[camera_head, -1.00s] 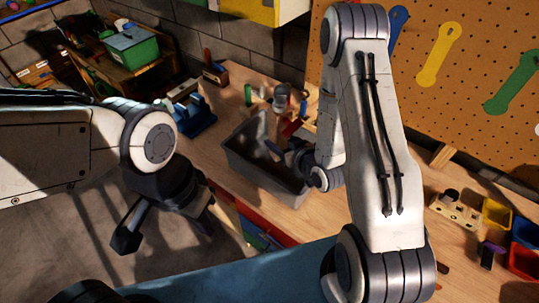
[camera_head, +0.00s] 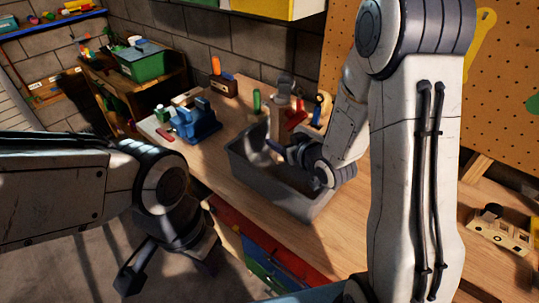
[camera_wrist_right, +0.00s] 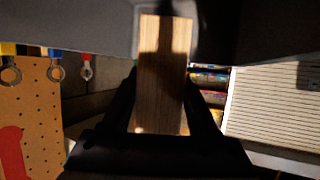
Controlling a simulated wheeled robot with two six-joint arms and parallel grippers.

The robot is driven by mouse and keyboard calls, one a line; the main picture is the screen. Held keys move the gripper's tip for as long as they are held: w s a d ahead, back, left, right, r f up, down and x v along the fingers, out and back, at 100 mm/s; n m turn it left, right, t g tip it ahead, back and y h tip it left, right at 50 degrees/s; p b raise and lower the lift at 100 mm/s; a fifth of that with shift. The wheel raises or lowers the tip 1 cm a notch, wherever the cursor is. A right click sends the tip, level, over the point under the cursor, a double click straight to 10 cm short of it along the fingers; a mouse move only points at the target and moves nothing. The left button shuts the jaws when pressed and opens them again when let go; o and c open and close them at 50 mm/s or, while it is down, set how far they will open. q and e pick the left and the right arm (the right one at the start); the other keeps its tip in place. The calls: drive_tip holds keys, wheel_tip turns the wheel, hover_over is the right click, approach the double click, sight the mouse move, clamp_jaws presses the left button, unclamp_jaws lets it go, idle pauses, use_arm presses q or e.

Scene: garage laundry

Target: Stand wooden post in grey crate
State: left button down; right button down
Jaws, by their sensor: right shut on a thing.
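The grey crate (camera_head: 262,194) stands on the workbench near its front edge in the head view. My right gripper (camera_head: 272,148) reaches into the crate's opening from the right, at about rim height. In the right wrist view the gripper (camera_wrist_right: 163,112) is shut on the wooden post (camera_wrist_right: 163,70), a pale rectangular block between its fingers. The post's far end runs into shadow against a grey surface. Whether the post touches the crate floor cannot be told. My left gripper (camera_head: 170,267) is open and empty, in front of the bench and left of the crate.
On the bench (camera_head: 232,110) behind the crate stand a blue tool (camera_head: 195,122), a green-handled tool (camera_head: 257,102) and red items (camera_head: 295,116). A beige block with holes (camera_head: 498,232) lies at right. A pegboard (camera_head: 507,60) rises behind.

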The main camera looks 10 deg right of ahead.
drive_tip(key=w+f, duration=0.2)
drive_tip(key=w+a+f+p, duration=0.1)
drive_tip(key=w+f, duration=0.1)
drive_tip(key=f, duration=0.1)
drive_tip(key=w+a+f+p, duration=0.1)
drive_tip(key=w+f, duration=0.1)
drive_tip(key=shift+w+f, duration=0.25)
drive_tip(key=shift+f, duration=0.2)
drive_tip(key=shift+f, duration=0.2)
drive_tip(key=shift+c, duration=0.8)
unclamp_jaws()
